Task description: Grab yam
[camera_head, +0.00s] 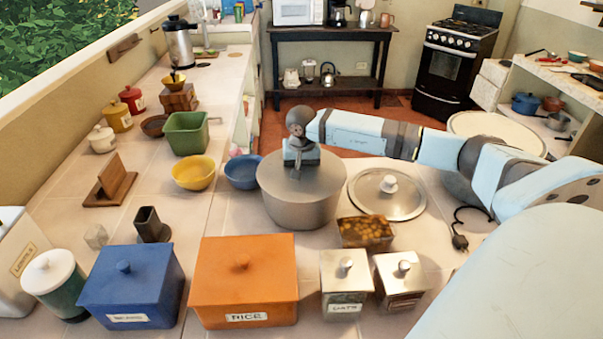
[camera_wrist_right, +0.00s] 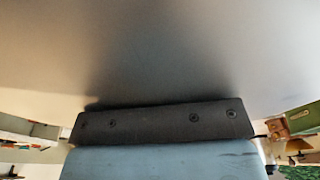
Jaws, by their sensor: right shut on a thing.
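A large grey metal pot (camera_head: 300,207) stands in the middle of the tiled counter, its grey top appearing closed. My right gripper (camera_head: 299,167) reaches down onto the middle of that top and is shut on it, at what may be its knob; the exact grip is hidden. In the right wrist view the grey surface (camera_wrist_right: 160,50) fills most of the picture, above a black part of my gripper. I see no yam. My left gripper is out of view.
A glass lid (camera_head: 386,191) lies right of the pot. A blue bowl (camera_head: 242,172) and yellow bowl (camera_head: 193,174) stand left. In front are a blue box (camera_head: 131,288), an orange box (camera_head: 243,287), two metal canisters (camera_head: 346,285) and a filled container (camera_head: 367,232).

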